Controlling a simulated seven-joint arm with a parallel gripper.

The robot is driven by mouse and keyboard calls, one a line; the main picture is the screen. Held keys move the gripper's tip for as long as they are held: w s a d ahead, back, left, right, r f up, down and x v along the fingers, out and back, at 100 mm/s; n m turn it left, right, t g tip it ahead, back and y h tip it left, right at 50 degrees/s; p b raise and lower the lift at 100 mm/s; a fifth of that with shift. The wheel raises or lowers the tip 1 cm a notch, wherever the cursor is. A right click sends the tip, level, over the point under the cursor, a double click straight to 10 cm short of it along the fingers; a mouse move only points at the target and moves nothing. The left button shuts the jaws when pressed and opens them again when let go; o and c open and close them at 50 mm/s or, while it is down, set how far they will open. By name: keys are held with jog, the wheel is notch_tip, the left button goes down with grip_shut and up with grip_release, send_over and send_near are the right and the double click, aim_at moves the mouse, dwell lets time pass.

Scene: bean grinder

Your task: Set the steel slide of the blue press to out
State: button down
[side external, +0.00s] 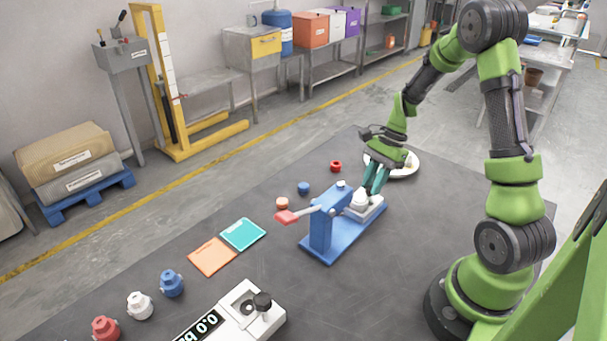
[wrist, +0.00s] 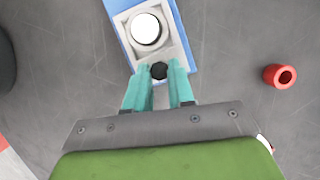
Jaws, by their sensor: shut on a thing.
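The blue press (side external: 321,238) stands on the dark table, with a red-tipped lever (side external: 287,217) pointing left. Its steel slide (side external: 372,210) is a light grey block at the end of the blue base near my gripper, and it also shows in the wrist view (wrist: 178,49). A white round piece (wrist: 146,29) sits in the slide and shows beside the press post in the side view (side external: 359,198). My gripper (wrist: 159,73) has its teal fingers closed around a black knob (wrist: 159,70) at the slide's end. In the side view my gripper (side external: 375,188) hides the knob.
A red ring (wrist: 280,76) lies right of the press in the wrist view. A white plate (side external: 408,168) is behind my gripper. Blue (side external: 304,187) and orange (side external: 282,203) small pieces lie behind the press. Orange and teal pads, a scale and several knobbed pieces occupy the front left.

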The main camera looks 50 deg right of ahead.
jog(key=shift+d, duration=0.4)
jog(key=c, duration=1.3)
grip_release()
jog(key=shift+c, duration=0.2)
jog(key=o, duration=0.4)
jog(key=shift+a, duration=0.15)
jog(key=v, duration=1.7)
jog(key=shift+a, duration=0.15)
